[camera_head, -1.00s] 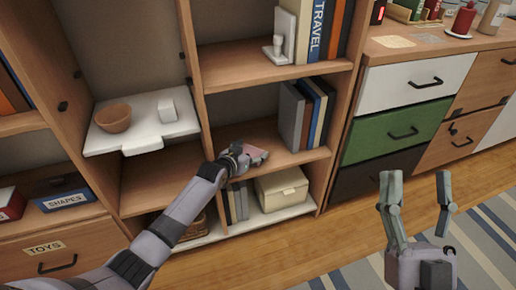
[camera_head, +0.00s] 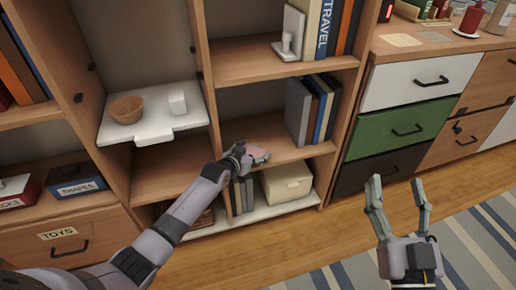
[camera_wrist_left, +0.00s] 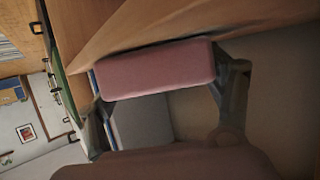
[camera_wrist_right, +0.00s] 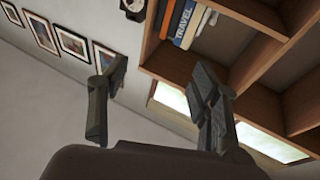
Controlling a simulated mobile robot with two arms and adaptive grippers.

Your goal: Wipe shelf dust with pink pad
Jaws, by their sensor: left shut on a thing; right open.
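The pink pad (camera_head: 257,154) is in my left gripper (camera_head: 241,155), at the middle shelf (camera_head: 285,148) of the wooden bookcase. In the left wrist view the pad (camera_wrist_left: 155,68) spans between the two fingers of my left gripper (camera_wrist_left: 165,85), which is shut on it. The pad lies close to the shelf's wooden surface; I cannot tell whether it touches. No dust can be made out on the shelf. My right gripper (camera_head: 396,195) is open and empty, in front of the drawers above the floor. Its spread fingers also show in the right wrist view (camera_wrist_right: 160,95).
Several books (camera_head: 312,108) stand on the same shelf, right of my left gripper. A cream box (camera_head: 287,182) sits below. A white pull-out shelf (camera_head: 150,128) at left carries a brown bowl (camera_head: 126,109). Drawers (camera_head: 400,132) stand at right; the floor before them is clear.

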